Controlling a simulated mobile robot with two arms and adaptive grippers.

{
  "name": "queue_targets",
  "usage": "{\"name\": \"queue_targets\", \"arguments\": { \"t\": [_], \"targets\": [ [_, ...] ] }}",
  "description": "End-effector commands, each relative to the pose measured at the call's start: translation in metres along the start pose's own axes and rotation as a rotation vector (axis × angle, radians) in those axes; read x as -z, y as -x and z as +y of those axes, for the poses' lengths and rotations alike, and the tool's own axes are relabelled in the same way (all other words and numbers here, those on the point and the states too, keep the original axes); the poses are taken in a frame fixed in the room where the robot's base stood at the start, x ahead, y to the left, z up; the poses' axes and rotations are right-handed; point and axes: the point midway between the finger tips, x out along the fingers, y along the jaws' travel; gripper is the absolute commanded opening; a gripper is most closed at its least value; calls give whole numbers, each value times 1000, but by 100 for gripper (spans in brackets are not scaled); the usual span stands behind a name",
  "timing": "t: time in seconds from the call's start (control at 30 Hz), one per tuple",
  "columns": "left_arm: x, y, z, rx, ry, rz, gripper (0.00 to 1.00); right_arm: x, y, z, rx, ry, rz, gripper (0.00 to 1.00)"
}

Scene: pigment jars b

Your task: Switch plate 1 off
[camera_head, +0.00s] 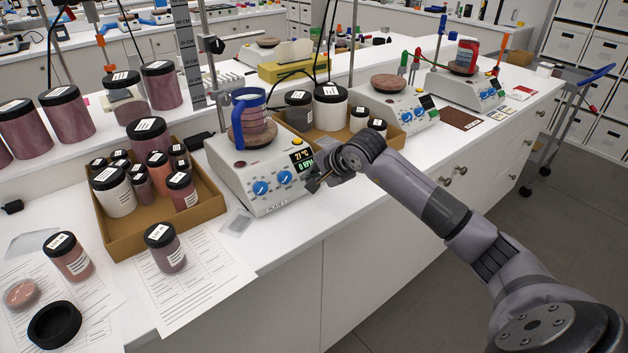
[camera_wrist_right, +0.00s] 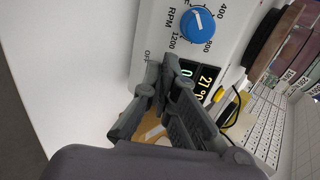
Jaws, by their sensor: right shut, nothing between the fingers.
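One blue knob (camera_wrist_right: 198,25), marked RPM, shows in the right wrist view, with OFF lettering near the fingertips. A blue-handled beaker (camera_head: 251,112) stands on its top plate. My right gripper (camera_head: 314,183) is shut and empty at the front right corner, just below the display. In the wrist view its fingertips (camera_wrist_right: 152,78) partly cover that corner. I cannot tell whether they touch. The left gripper is out of view.
A cardboard tray of jars (camera_head: 150,215) stands left of the stirrer. Another tray with a white jar (camera_head: 330,108) is behind it on the right. A second stirrer (camera_head: 385,108) and a third (camera_head: 465,92) stand further right. The bench front is mostly clear.

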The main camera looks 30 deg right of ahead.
Motion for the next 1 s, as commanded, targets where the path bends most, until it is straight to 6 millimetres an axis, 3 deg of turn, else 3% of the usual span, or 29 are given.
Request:
{"name": "queue_targets", "arguments": {
  "t": [1.0],
  "targets": [
    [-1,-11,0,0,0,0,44,0,-11,-1,0,0,-1,0]
  ]
}}
